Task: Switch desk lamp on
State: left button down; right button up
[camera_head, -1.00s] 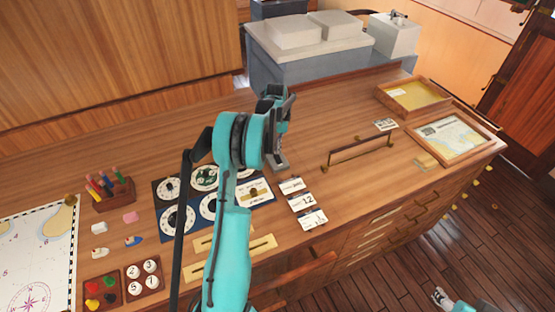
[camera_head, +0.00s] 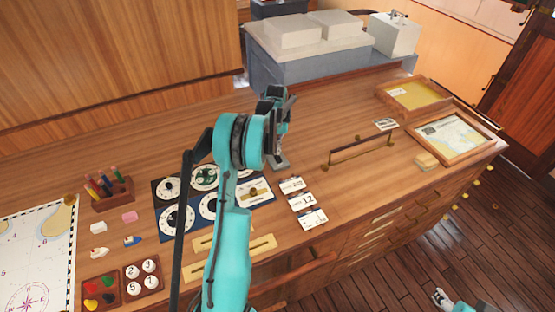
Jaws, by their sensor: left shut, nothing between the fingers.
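No desk lamp can be made out for sure. A thin black jointed rod (camera_head: 184,205) rises beside my left arm and passes behind it near the top; I cannot tell whether it belongs to a lamp. My teal left arm reaches over the desk (camera_head: 232,115) from the lower edge. My dark left gripper (camera_head: 280,125) is at its far end, above the middle of the desk, shut and empty. The arm hides part of the desk behind it. Part of my right gripper (camera_head: 440,297) shows at the lower right edge, too little to judge its jaws.
A dial panel (camera_head: 158,202), number cards (camera_head: 308,200) and brass plates (camera_head: 262,244) lie around my arm. A raised rail (camera_head: 360,147), a tray (camera_head: 441,103) and a framed chart (camera_head: 487,152) are to the right. A pen holder (camera_head: 118,193) and sea chart (camera_head: 30,250) are left.

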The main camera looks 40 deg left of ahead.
pick_arm(q)
jog(key=shift+f+b, duration=0.4)
jog(key=shift+f, duration=0.2)
dwell(0.3)
jog(key=shift+r+p, duration=1.85)
jog(key=shift+r, duration=1.7)
jog(key=shift+d, duration=0.1)
